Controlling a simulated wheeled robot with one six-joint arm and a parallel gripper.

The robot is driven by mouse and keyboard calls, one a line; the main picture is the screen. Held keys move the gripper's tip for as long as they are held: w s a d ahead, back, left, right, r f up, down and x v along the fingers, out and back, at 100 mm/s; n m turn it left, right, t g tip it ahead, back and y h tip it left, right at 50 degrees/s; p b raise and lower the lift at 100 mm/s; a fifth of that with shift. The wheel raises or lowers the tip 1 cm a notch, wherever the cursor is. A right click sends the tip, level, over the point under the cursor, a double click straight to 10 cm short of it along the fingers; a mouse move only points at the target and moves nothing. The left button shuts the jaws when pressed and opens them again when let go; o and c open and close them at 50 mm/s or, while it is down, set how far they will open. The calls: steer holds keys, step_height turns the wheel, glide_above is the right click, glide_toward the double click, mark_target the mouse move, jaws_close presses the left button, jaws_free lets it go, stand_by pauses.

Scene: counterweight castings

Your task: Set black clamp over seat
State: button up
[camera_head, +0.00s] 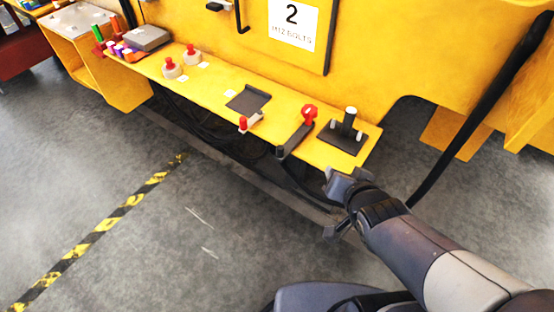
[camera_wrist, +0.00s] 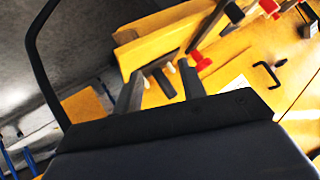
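A black bar with a red star knob (camera_head: 297,134), which looks like the black clamp, lies on the yellow ledge with its dark end over the front edge. To its right is a dark plate (camera_head: 340,138) with an upright post and pale pins; whether this is the seat I cannot tell. My gripper (camera_head: 332,203) is open and empty, in front of and below the ledge's right end, apart from both. In the wrist view, the open fingers (camera_wrist: 160,72) frame the dark post piece (camera_wrist: 164,82) beyond them; the red knob (camera_wrist: 199,60) shows to their right.
Left along the yellow ledge (camera_head: 208,87) are a dark flat bracket (camera_head: 248,99), a small red-tipped toggle (camera_head: 247,123) and two red-topped pale knobs (camera_head: 172,68). The yellow panel stands behind. A black hose (camera_head: 483,100) hangs at right. Floor in front is open.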

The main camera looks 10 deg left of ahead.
steer(key=w+a+f+n+t+y+b, duration=0.2)
steer(key=a+f+n+t+y+b, duration=0.15)
steer(key=a+n+b, duration=0.2)
steer(key=n+y+b, duration=0.4)
steer(key=b, duration=0.1)
glide_toward(282, 152)
steer(key=w+a+f, duration=0.1)
steer(key=w, duration=0.1)
steer(key=shift+t, duration=0.45)
steer(key=x, duration=1)
steer(key=shift+w+a+r+p, duration=0.1)
steer(key=shift+w+a+p, duration=0.05)
steer(key=shift+a+p, duration=0.25)
steer(key=shift+c, duration=0.5)
jaws_close()
